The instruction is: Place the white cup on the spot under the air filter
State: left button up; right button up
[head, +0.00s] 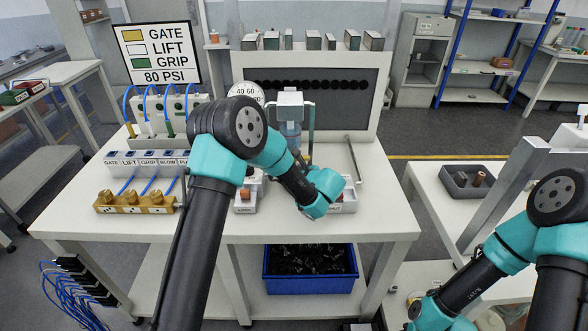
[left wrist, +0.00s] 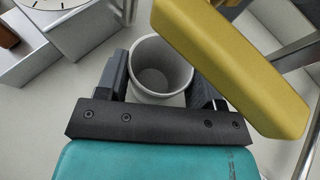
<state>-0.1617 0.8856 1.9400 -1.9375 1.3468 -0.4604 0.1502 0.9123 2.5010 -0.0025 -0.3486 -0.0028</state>
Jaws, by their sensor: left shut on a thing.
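The white cup (left wrist: 160,60) is upright between the fingers of my left gripper (left wrist: 160,84), seen from above in the left wrist view, and looks empty. My left gripper is shut on it. In the head view my own wrist hides both the cup and the fingers. The air filter (head: 291,108), a grey body with a clear bluish bowl, stands at the front of the dark panel, just beyond my left wrist. The spot under it is hidden behind my left arm. My right arm is at the lower right, but its gripper is not in view.
A yellow bar (left wrist: 235,65) passes close to the cup's right side. A pressure gauge (head: 246,93) is left of the filter. Brass fittings (head: 135,203) sit at the table's left. A blue bin (head: 310,270) is below. The tabletop's right side is mostly clear.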

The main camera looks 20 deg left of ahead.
pick_arm(q)
jog(key=w, duration=0.1)
jog(key=w+a, duration=0.1)
jog(key=w, duration=0.1)
jog(key=shift+w+f, duration=0.1)
jog(key=shift+w, duration=0.15)
jog(key=shift+f, duration=0.1)
jog(key=o, duration=1)
jog(key=v, duration=1.2)
jog(key=shift+s, duration=0.15)
